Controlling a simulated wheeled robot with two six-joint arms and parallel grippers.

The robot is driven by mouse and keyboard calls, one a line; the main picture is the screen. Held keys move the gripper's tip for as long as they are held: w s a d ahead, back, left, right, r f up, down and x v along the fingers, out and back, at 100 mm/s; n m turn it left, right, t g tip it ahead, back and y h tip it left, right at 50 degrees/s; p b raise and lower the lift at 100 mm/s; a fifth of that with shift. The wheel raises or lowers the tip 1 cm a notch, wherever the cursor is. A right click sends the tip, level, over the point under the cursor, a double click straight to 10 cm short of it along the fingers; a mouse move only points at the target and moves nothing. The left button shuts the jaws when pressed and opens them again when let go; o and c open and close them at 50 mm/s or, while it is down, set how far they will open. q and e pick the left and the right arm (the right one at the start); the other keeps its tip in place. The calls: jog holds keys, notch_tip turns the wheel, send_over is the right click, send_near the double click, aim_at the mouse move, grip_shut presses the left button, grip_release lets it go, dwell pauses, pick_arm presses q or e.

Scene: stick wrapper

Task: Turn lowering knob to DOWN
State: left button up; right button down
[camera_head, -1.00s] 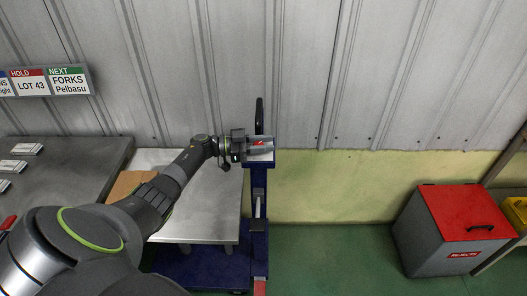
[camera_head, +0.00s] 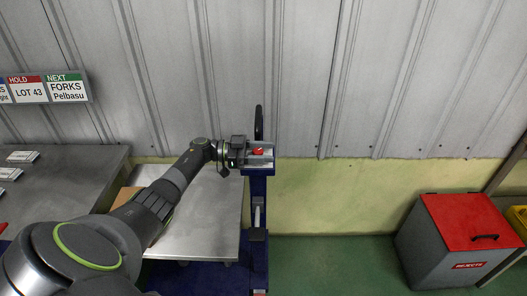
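The lowering knob (camera_head: 258,151) is a small red piece on top of the blue lift column (camera_head: 257,190). My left arm comes in from the lower left, and its gripper (camera_head: 262,152) is at the knob, with fingers reaching to either side of it. The fingers appear apart, with the red knob showing between them. I cannot tell whether they touch it. The knob's marking is too small to read. My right gripper is not in view.
A black upright handle (camera_head: 259,122) stands just behind the knob. A steel platform (camera_head: 205,225) with a brown cardboard piece lies left of the column. A grey bench (camera_head: 75,170) is at far left. A red-lidded rejects bin (camera_head: 470,222) stands at right; green floor between is clear.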

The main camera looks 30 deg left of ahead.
pick_arm(q)
jog(key=b+v, duration=0.6)
jog(key=v, duration=1.1)
jog(key=shift+a, duration=0.2)
